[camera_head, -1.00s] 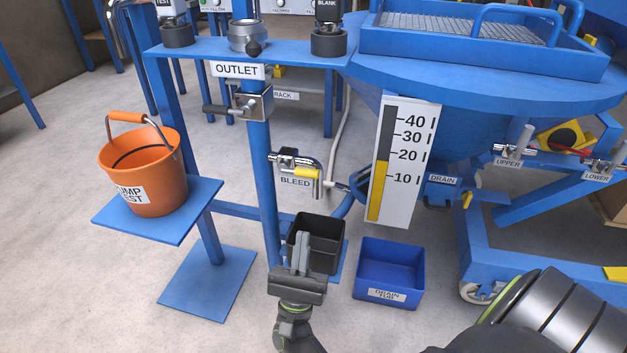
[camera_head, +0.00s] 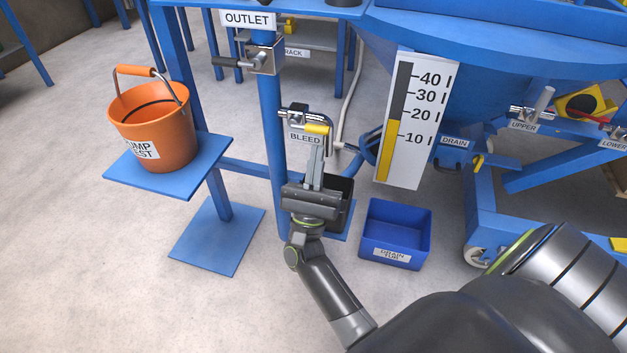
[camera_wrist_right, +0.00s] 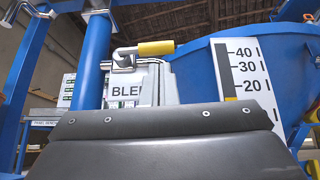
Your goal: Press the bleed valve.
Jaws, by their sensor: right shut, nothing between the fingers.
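The bleed valve (camera_head: 296,117) is a small metal fitting with a yellow-sleeved lever (camera_head: 317,129), mounted on the blue post above a white BLEED label (camera_head: 305,138). My right gripper (camera_head: 316,150) is shut and empty, its fingers pointing up just below the yellow lever. In the head view the fingertips overlap the label's right end; I cannot tell whether they touch the valve. In the right wrist view the yellow lever (camera_wrist_right: 155,48) shows above the fingers, which cover part of the label (camera_wrist_right: 122,90). My left gripper is not in view.
A black bin (camera_head: 340,190) stands below the valve, partly hidden by my gripper. A blue drain bin (camera_head: 396,228) is to its right. The level gauge (camera_head: 404,125) stands right of the valve. An outlet valve handle (camera_head: 238,62) is above. An orange bucket (camera_head: 152,122) sits on a shelf at left.

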